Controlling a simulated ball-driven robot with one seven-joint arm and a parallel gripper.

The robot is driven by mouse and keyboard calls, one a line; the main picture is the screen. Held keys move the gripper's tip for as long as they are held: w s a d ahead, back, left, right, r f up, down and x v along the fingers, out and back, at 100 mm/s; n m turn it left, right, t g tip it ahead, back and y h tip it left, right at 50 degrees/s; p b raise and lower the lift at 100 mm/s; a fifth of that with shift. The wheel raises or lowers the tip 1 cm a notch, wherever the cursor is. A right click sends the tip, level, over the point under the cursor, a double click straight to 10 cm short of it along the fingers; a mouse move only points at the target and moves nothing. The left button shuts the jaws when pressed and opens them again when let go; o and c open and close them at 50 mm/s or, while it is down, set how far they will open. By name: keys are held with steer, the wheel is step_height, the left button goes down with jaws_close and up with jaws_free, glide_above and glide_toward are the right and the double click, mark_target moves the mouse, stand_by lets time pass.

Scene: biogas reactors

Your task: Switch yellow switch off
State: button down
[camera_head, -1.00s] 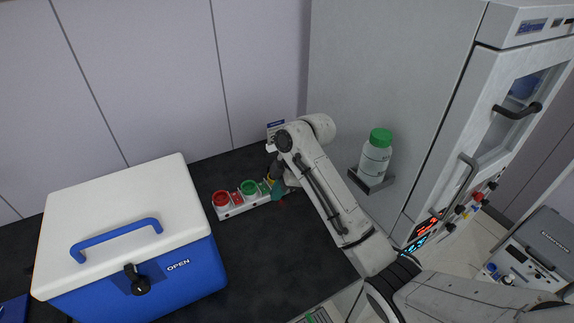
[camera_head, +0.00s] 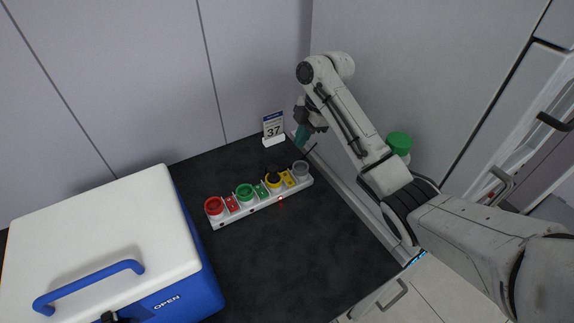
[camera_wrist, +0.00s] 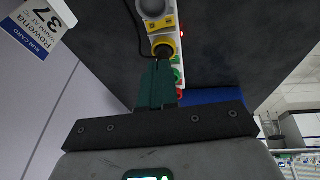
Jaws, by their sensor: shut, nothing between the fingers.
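A white strip (camera_head: 258,203) on the dark counter carries round red, green, yellow and grey fittings in a row. The yellow switch (camera_head: 273,180) has a yellow ring and a dark centre; I cannot tell its setting. It also shows in the wrist view (camera_wrist: 163,46), just beyond my fingertips. My gripper (camera_head: 301,146) has teal fingers, shut and empty. It is raised near the grey end of the strip, apart from the yellow switch in the head view. In the wrist view its closed fingertips (camera_wrist: 158,64) point toward the yellow switch.
A red fitting (camera_head: 214,207), a green fitting (camera_head: 245,192) and a grey fitting (camera_head: 300,169) flank the switch. A small sign (camera_head: 273,126) stands behind. A blue cooler (camera_head: 186,296) with white lid fills the left. A grey cabinet (camera_head: 415,75) stands right. The front counter is clear.

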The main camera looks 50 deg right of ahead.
steer(key=b, duration=0.3)
glide_above(284, 176)
steer(key=s, duration=0.2)
steer(key=f, duration=1.1)
steer(key=shift+w+d, duration=0.15)
steer(key=shift+d, duration=0.15)
steer(key=f+b, duration=0.2)
steer(key=shift+w+d+b, duration=0.1)
steer(key=shift+w+b, duration=0.2)
steer(key=shift+w, duration=0.1)
steer(key=shift+w+f+b, duration=0.15)
steer(key=shift+b, duration=0.2)
